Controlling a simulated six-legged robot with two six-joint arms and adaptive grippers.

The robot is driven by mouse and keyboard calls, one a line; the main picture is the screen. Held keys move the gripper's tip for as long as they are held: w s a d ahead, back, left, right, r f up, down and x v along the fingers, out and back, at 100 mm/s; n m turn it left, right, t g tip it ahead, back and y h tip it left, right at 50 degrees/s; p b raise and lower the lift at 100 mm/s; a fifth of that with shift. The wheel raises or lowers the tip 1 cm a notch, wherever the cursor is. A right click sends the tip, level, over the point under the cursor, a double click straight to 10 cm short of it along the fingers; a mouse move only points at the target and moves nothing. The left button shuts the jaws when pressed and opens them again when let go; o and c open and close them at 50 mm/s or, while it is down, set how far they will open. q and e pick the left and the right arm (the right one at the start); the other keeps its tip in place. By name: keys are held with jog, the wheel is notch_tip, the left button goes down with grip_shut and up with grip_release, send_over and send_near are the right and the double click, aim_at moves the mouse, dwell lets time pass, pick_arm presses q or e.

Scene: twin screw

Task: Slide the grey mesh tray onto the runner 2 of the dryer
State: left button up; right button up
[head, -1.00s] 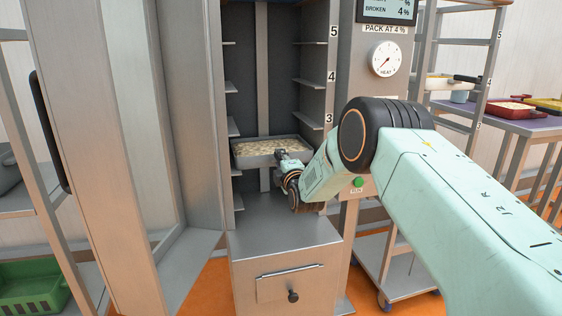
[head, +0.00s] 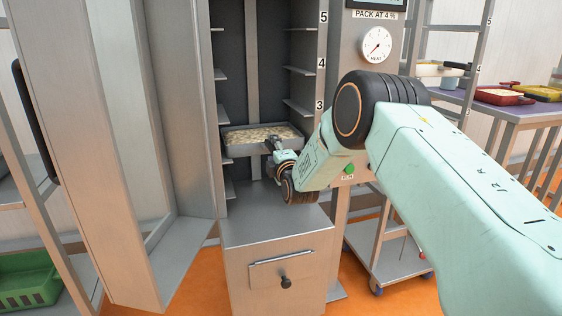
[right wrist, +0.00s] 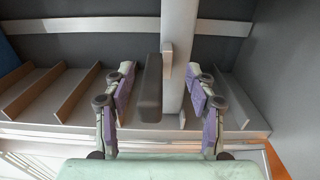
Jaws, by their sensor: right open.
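The grey mesh tray (head: 236,140), filled with pale pieces, sits level inside the open dryer (head: 280,232), one step below the runners marked 3. It looks to be at the runner 2 level, though my arm hides the right-hand runner and its label. My right gripper (head: 270,144) is at the tray's front right part in the head view. In the right wrist view my right gripper (right wrist: 160,100) is open, with a dark grey bar (right wrist: 150,90) between its fingers, probably the tray's handle or edge. The fingers look apart from it. My left gripper is not in view.
The dryer's open door (head: 95,150) stands at the left. A control column with a heat dial (head: 376,43) is close on the right of the opening. A green crate (head: 28,282) is at lower left. A rack and a purple table (head: 510,108) stand at right.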

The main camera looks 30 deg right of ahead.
jog(key=v, duration=1)
dwell(0.5)
jog(key=s+a+f+m+g+y+p, duration=0.1)
jog(key=s+a+f+m+g+y, duration=0.1)
jog(key=s+a+f+m+g, duration=0.5)
jog(key=s+a+f+m+g+y+p, duration=0.1)
jog(key=s+a+f+m, duration=0.1)
jog(key=s+f+m, duration=0.7)
jog(key=s+a+f+g+p, duration=0.1)
jog(key=s+a+f+g, duration=0.1)
jog(key=s, duration=0.8)
jog(key=s+a+f+g+p, duration=0.1)
jog(key=s+f+g, duration=0.3)
jog(key=s, duration=0.7)
jog(key=s+a+f+g+y+p, duration=0.1)
jog(key=s+a+f+g, duration=0.2)
jog(key=s, duration=0.7)
jog(key=shift+s+f+g+p, duration=0.3)
jog(key=shift+s+g+p, duration=0.1)
